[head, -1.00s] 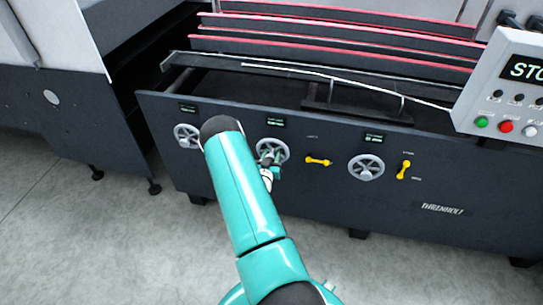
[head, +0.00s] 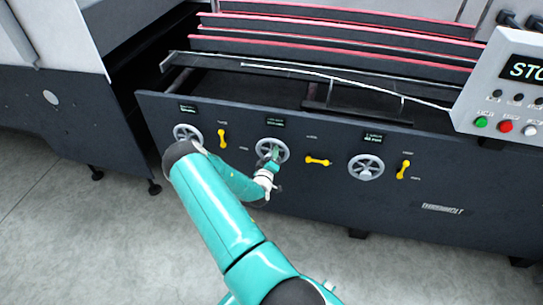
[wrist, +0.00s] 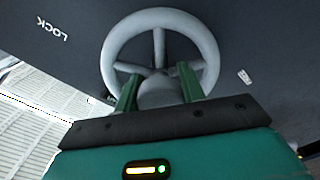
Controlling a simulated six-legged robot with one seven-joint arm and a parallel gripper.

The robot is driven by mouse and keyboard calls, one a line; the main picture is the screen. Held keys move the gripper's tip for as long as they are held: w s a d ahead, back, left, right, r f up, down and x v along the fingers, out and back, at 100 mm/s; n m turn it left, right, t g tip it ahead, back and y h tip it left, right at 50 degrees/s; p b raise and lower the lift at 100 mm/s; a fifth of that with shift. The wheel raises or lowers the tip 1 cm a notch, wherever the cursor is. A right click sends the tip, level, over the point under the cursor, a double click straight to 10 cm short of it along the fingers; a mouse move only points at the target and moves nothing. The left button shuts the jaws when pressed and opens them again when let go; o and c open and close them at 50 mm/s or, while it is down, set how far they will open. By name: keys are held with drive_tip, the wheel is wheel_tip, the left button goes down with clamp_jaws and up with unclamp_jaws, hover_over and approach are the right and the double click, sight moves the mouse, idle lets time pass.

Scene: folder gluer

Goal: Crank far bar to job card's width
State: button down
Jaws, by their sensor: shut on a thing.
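My gripper (head: 270,160) is at the middle handwheel (head: 284,147) on the dark front panel. In the wrist view, its green fingers (wrist: 159,80) stand on both sides of a grey round part in front of the wheel's spokes, and are shut on it. The grey wheel rim (wrist: 160,14) rises around them. A small display (head: 273,122) sits above this wheel; its digits are too small to read. A yellow lever (head: 318,160) right of the wheel lies horizontal. Several red-edged bars (head: 340,33) run across the machine behind; I cannot tell which is the far bar. I see no job card.
A left handwheel (head: 187,133) and a right handwheel (head: 366,167) flank the middle one, with upright yellow levers (head: 222,138) and (head: 403,170) beside them. A control box (head: 505,90) overhangs at the right. The concrete floor in front is clear.

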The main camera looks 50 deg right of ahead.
drive_tip(key=shift+n, duration=1.1)
drive_tip(key=c, duration=0.9)
unclamp_jaws()
drive_tip(key=shift+o, duration=0.2)
drive_tip(key=shift+a, duration=0.1)
drive_tip(key=v, duration=1.3)
drive_tip(key=shift+s+a, duration=0.25)
drive_tip(key=shift+a, duration=0.05)
drive_tip(key=shift+w, duration=0.1)
